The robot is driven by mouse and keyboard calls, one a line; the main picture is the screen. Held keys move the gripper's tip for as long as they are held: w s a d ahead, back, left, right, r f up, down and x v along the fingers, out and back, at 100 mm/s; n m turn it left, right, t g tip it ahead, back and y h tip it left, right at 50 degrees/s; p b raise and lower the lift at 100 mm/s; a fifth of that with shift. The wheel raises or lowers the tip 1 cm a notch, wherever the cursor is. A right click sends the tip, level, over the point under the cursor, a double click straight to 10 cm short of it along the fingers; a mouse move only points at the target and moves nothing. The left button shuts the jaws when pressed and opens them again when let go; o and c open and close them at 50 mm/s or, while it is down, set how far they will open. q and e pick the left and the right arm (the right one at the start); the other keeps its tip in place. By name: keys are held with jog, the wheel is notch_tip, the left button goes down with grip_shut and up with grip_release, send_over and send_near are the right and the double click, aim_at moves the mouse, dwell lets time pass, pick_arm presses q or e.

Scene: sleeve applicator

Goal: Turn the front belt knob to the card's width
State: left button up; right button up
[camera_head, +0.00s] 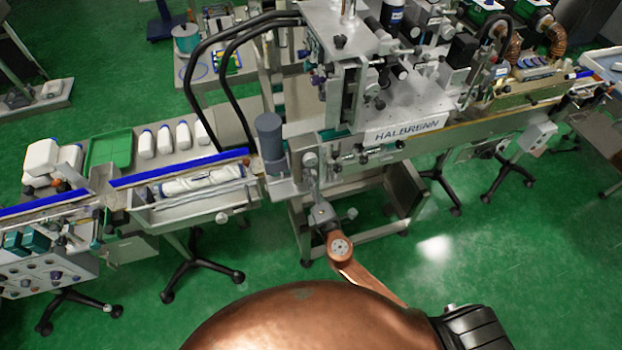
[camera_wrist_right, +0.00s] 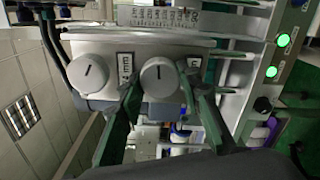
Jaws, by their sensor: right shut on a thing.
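In the right wrist view, two round pale knobs sit side by side on a grey panel. My right gripper (camera_wrist_right: 157,82) has its dark green fingers on either side of the right-hand knob (camera_wrist_right: 158,72) and is shut on it. That knob's dark pointer line stands nearly upright in the picture. The left-hand knob (camera_wrist_right: 88,74) is free, its line slanted. In the head view, my right gripper (camera_head: 319,207) reaches the machine's near side, where the knob is hard to make out. I cannot identify the card. My left gripper is out of view.
A printed scale (camera_wrist_right: 165,17) runs above the knobs. Green lit buttons (camera_wrist_right: 283,40) are on a post at the right. The labelling machine (camera_head: 408,128) stands over the conveyor, with white bottles (camera_head: 165,139) and a green tray (camera_head: 110,150) at the left. Floor in front is open.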

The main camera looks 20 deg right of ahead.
jog(key=shift+d+r+m+p, duration=0.1)
jog(key=shift+d+m+p, duration=0.05)
jog(key=shift+m+p, duration=12.2)
jog(key=shift+m+b, duration=0.45)
jog(key=shift+b, duration=0.4)
jog(key=o, duration=1.2)
jog(key=shift+c, duration=0.2)
jog(key=s, duration=1.2)
jog(key=shift+d, duration=0.15)
